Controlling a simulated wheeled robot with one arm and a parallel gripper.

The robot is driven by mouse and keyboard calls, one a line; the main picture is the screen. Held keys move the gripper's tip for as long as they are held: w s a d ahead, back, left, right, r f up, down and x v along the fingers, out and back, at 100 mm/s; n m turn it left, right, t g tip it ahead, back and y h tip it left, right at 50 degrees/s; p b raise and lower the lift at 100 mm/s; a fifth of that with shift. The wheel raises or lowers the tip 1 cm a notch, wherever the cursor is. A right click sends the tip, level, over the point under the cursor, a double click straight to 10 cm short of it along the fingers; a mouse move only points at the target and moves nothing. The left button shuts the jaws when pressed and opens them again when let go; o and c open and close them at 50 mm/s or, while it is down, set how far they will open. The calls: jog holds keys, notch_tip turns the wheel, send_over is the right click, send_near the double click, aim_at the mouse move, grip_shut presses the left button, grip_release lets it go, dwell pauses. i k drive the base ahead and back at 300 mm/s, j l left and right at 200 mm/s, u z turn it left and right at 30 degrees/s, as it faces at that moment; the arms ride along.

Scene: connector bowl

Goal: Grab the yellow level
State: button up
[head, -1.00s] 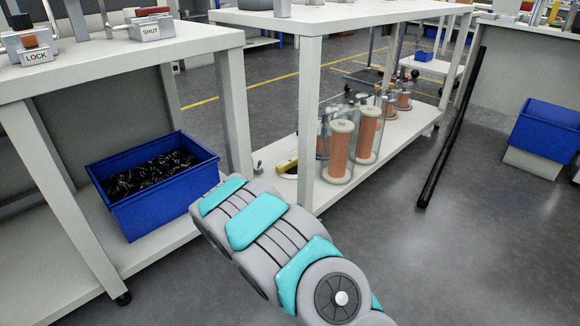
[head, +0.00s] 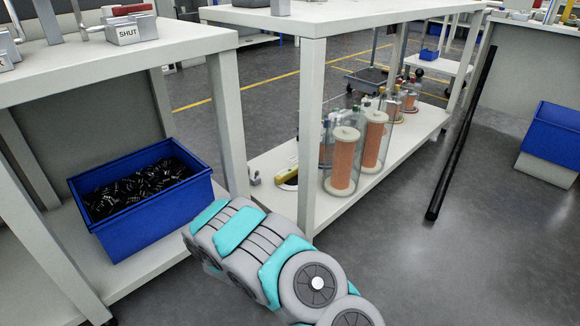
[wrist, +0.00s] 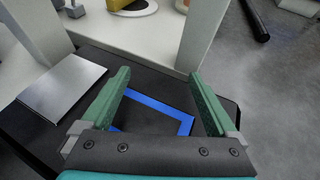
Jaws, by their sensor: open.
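The yellow level (head: 288,173) lies on the lower white shelf of the middle bench in the head view.
Glass-covered copper coils (head: 345,160) stand on the shelf right of the level. The white bench leg (head: 311,130) stands beside it. A blue bin (head: 150,215) of black parts sits at left. A black pole (head: 465,130) leans at right. Grey floor (head: 410,260) is open in front.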

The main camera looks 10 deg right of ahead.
aim_at(289, 173)
jog(key=i+l, duration=0.15)
jog(key=i, duration=0.4)
jog(key=i+l, duration=0.2)
jog(key=i, duration=0.35)
